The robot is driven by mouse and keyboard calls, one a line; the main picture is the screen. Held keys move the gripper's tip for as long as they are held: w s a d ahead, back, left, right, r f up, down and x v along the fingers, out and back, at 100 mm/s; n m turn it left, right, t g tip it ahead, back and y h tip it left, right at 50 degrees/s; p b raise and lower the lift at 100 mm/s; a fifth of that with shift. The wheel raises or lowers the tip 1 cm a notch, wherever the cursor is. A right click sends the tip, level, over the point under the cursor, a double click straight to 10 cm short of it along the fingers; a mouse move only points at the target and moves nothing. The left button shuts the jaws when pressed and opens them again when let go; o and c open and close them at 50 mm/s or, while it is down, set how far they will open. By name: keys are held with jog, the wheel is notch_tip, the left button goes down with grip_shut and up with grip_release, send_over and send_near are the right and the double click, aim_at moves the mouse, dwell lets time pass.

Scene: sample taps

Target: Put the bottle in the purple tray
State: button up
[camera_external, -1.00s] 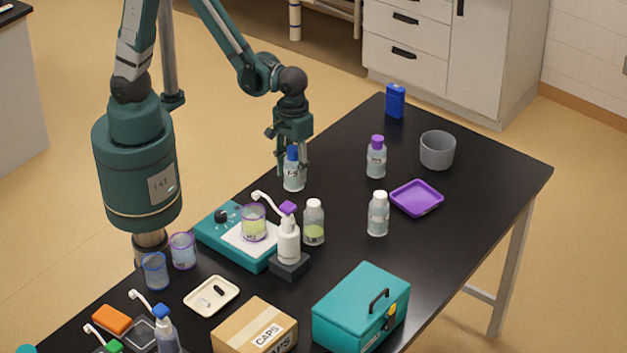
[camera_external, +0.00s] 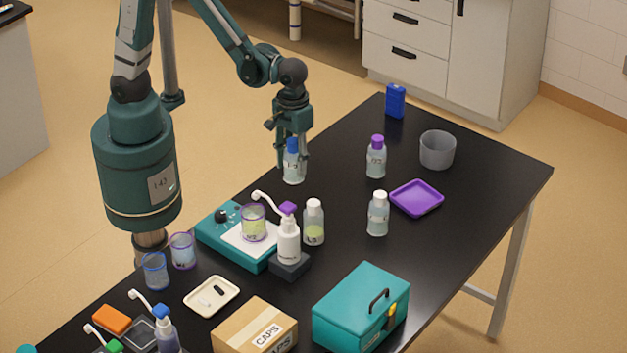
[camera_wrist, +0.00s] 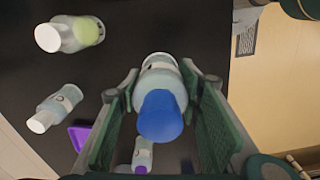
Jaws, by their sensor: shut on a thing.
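My gripper (camera_external: 293,160) is shut on a clear bottle with a blue cap (camera_external: 292,172) near the table's far left edge. In the wrist view the blue-capped bottle (camera_wrist: 162,78) stands between the two finger pads. The bottle is upright and appears slightly above the table. The purple tray (camera_external: 417,198) lies flat and empty on the table to the right of my gripper. Part of the tray (camera_wrist: 79,137) shows in the wrist view, partly hidden by a finger.
A purple-capped bottle (camera_external: 376,160) and a white-capped bottle (camera_external: 378,215) stand between my gripper and the tray. Another white-capped bottle (camera_external: 314,222) holds green liquid. A grey bowl (camera_external: 437,152) stands behind the tray. A teal case (camera_external: 360,312) is at the front.

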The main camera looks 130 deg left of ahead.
jog(key=w+a+r+n, duration=0.1)
jog(key=w+a, duration=1)
jog(key=w, duration=0.5)
jog(key=n, duration=0.1)
send_over(414, 200)
jog(key=shift+a+f+p, duration=0.1)
jog(key=shift+p, duration=0.25)
notch_tip(414, 200, down, 6)
jog(key=shift+f, duration=0.2)
jog(key=shift+f, duration=1.8)
jog(key=shift+f, duration=0.1)
